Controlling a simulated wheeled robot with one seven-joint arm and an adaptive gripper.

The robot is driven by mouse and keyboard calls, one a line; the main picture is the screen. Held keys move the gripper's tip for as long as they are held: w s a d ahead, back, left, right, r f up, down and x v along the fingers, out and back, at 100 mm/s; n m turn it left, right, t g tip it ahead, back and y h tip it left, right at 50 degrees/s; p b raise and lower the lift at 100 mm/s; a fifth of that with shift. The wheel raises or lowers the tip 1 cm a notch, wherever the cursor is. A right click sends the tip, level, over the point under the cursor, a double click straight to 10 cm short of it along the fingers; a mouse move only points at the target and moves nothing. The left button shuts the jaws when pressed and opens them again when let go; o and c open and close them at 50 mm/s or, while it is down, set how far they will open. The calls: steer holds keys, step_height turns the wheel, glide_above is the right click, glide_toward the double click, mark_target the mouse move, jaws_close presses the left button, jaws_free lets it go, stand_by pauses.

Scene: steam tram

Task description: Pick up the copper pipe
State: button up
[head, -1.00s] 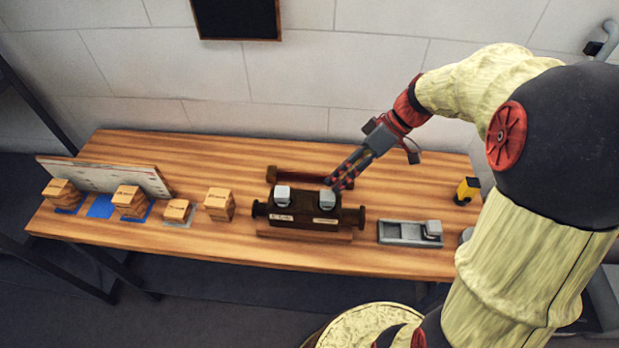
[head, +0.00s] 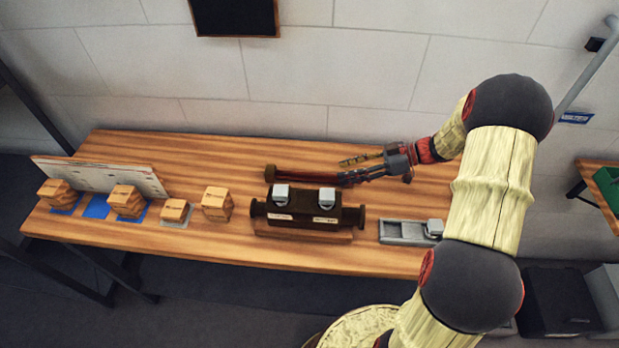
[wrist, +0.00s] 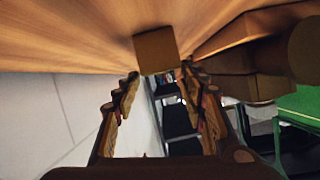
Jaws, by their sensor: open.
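A reddish-brown bar, which looks like the copper pipe (head: 306,176), lies along the table behind the dark brown block in the head view. A dark end piece is at its left, and its right end is hidden by my lower finger. My gripper (head: 343,169) points left, low over the table at the bar's right end, with its fingers spread. In the wrist view my gripper (wrist: 158,88) is open and nothing is held between its fingers. A brown square end piece (wrist: 155,50) shows just beyond the fingertips, near the tabletop. I cannot tell whether a finger touches the bar.
The dark brown block (head: 305,213), with two grey pieces on top, stands in front of the bar. A grey tray (head: 403,232) is at its right. Several wooden blocks and a white board (head: 95,176) are at the left. The table's back left is clear.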

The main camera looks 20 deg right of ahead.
mark_target(326, 174)
steer(key=b+x, duration=0.2)
steer(key=x, duration=0.5)
steer(key=shift+w+f, duration=0.1)
steer(key=shift+f, duration=0.15)
steer(key=c, duration=0.3)
jaws_close()
steer(key=shift+r, duration=0.1)
stand_by(0.3)
